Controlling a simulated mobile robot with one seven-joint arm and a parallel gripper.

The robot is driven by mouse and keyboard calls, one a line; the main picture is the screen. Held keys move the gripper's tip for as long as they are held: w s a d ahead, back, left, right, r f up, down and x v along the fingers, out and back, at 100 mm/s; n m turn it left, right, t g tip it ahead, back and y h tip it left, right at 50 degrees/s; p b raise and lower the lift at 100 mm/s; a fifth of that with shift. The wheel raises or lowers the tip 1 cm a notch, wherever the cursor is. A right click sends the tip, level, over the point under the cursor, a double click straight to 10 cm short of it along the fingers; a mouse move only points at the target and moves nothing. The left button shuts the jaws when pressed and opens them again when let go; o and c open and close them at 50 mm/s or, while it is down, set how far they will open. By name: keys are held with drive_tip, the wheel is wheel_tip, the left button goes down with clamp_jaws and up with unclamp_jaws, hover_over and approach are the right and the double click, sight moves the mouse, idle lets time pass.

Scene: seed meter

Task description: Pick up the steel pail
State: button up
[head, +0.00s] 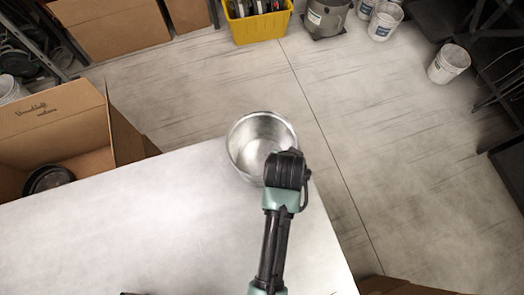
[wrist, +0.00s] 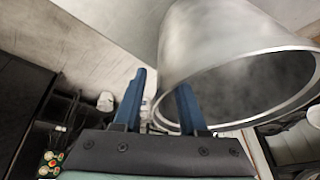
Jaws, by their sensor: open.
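The steel pail (head: 247,140) stands at the far right corner of the pale table, its open mouth facing up in the head view. My gripper (head: 285,170) is over the pail's near right rim, and its fingers are hidden there by my wrist. In the wrist view the pail (wrist: 215,40) fills the upper right, with its rim and dark inside showing. My gripper's two blue fingers (wrist: 161,80) are apart with nothing held. The right finger overlaps the pail's rim in the picture and the left finger is outside it. Contact cannot be told.
The pale table (head: 160,230) is otherwise mostly clear. An open cardboard box (head: 60,120) with a dark round thing inside stands left of it. A yellow crate (head: 260,27), a grey container (head: 325,18) and white buckets (head: 448,63) stand on the floor beyond. Dark racks are at right.

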drive_tip(key=shift+x, duration=1.4)
clamp_jaws()
drive_tip(key=shift+r, duration=0.1)
